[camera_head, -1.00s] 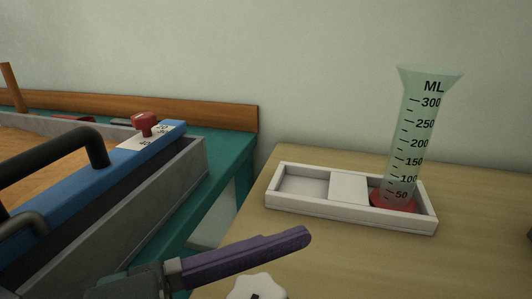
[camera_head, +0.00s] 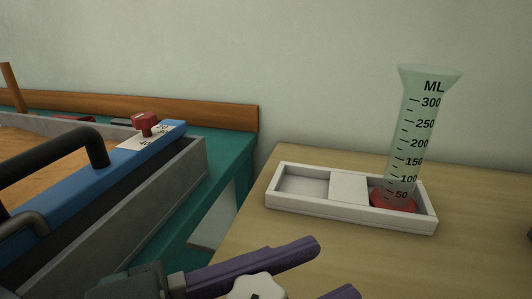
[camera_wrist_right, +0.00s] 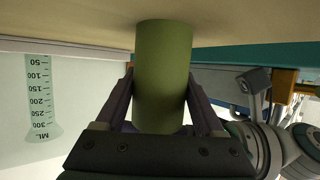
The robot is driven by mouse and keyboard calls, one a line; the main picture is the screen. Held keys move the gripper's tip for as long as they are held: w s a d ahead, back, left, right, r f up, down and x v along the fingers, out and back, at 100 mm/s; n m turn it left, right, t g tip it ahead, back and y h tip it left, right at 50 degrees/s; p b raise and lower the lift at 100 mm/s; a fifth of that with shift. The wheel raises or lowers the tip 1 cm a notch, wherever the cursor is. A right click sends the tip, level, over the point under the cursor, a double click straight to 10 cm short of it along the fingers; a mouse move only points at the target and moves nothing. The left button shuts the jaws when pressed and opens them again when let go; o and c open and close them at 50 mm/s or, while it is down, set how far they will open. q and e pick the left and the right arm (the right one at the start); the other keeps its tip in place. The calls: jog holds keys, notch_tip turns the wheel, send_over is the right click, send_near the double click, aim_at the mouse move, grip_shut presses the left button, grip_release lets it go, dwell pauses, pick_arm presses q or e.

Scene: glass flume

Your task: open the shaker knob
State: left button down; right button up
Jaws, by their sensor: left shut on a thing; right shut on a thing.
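The shaker knob, a white lobed knob (camera_head: 258,287), shows at the bottom edge of the head view, partly cut off. My left gripper (camera_head: 335,267) has purple fingers and is shut on the knob; one finger lies along its far side. Its nearer finger is mostly out of frame. In the right wrist view, which is upside down, my right gripper (camera_wrist_right: 162,108) is shut on a green cylinder (camera_wrist_right: 165,75), apparently the shaker body. The cylinder is upright at the wooden tabletop. In the head view the cylinder is hidden below the frame.
A white tray (camera_head: 287,204) on the wooden table (camera_head: 480,215) holds a green measuring cylinder (camera_head: 415,130) with a red base. At left, a grey and blue flume (camera_head: 70,177) with a red knob (camera_head: 143,123) stands on a teal table.

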pick_arm(q)
jog(key=shift+s+d+m+g+h, duration=0.1)
jog(key=shift+m+g+h, duration=0.1)
jog(key=shift+m+g, duration=0.5)
jog(key=shift+s+a+m+g+h, duration=0.1)
jog(key=shift+s+m+g+h, duration=0.2)
jog(key=shift+g, duration=0.6)
jog(key=shift+w+d+m+g+h, duration=0.1)
jog(key=shift+m+g, duration=0.5)
jog(key=shift+g, duration=0.2)
jog(key=shift+s, duration=0.1)
jog(key=shift+c, duration=2.1)
grip_release()
jog(key=a, duration=0.7)
jog(key=shift+s+a, duration=0.25)
jog(key=shift+s, duration=0.2)
